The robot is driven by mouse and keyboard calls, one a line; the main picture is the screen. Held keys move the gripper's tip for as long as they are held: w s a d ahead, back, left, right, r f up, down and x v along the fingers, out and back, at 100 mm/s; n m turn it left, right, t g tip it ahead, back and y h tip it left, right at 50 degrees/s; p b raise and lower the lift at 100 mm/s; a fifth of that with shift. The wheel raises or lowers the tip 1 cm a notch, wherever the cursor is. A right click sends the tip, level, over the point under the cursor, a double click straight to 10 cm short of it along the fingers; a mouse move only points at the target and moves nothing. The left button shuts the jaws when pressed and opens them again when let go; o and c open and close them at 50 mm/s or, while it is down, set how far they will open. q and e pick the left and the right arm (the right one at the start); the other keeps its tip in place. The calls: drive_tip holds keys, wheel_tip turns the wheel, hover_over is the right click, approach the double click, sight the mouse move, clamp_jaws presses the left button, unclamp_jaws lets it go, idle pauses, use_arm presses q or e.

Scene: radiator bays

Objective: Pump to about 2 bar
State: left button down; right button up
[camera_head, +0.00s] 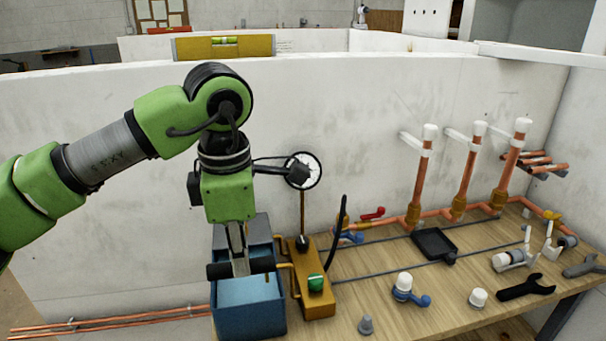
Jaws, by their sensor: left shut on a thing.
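The test pump stands at the left end of the wooden bench, with a blue water tank (250,305) and a yellow-brown body (317,300) beside it. A green knob (315,283) sits on the body. A round white pressure gauge (314,171) stands above on a thin stem. A dark part on my left wrist covers much of its face, so I cannot read the needle. My left gripper (239,266) points down over the tank, shut on the black pump handle (217,271), a level bar across the tank. My right gripper is not in view.
A black hose (338,232) rises behind the pump. Copper pipes with white caps (421,180) stand along the wall at right.

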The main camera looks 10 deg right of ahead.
use_arm(q)
drive_tip(key=r+p, duration=0.1)
drive_tip(key=w+r+p, duration=0.1)
drive_tip(key=p, duration=0.1)
drive_tip(key=shift+w+a+r, duration=0.1)
drive_tip(key=shift+w+r, duration=0.15)
drive_tip(key=shift+r, duration=0.05)
drive_tip(key=shift+w+r+g+p, duration=0.2)
drive_tip(key=shift+g+p, duration=0.2)
drive_tip(key=shift+p, duration=0.4)
drive_tip(key=shift+f, duration=0.15)
